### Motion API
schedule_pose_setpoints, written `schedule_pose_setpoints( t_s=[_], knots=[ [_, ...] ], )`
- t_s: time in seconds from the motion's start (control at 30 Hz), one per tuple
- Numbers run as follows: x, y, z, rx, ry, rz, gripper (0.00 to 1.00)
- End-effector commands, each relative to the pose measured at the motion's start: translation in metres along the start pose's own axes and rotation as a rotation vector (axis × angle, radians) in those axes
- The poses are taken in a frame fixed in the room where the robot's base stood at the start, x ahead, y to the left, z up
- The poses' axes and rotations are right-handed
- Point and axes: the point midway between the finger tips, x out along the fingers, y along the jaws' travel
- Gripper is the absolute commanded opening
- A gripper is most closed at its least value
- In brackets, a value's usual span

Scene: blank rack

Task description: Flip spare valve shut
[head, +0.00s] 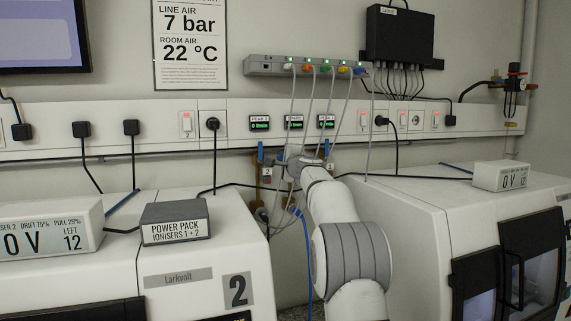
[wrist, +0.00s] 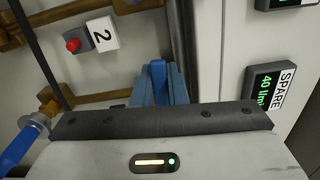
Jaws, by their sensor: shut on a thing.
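The valve body and most of the lever are hidden behind the fingers, so I cannot tell the lever's full angle. The SPARE flow display (wrist: 268,88) at the right of the wrist view is lit green and seems to read 40 l/min. In the head view my gripper (head: 300,165) is at the wall below the SPARE display (head: 294,122), and my wrist hides the valve.
Blue levers stand upright on either side, left (head: 261,152) and right (head: 327,148). In the wrist view a number 2 tag (wrist: 102,33), a red knob (wrist: 74,45) and a blue hose (wrist: 22,146) are close by. Thin lines hang from the manifold (head: 270,66) near my arm.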

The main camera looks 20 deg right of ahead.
Motion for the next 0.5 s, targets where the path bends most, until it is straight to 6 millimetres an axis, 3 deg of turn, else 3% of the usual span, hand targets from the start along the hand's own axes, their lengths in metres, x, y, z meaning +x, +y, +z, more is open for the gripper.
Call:
schedule_pose_setpoints(
  t_s=[0.03, 0.2, 0.5],
  knots=[
    [0.0002, 0.0076, -0.0005, -0.037, -0.001, 0.000, 0.00],
    [0.0002, 0.0075, -0.0006, -0.115, 0.000, 0.001, 0.00],
    [0.0003, 0.0064, -0.0011, -0.123, 0.001, 0.003, 0.00]
  ],
)
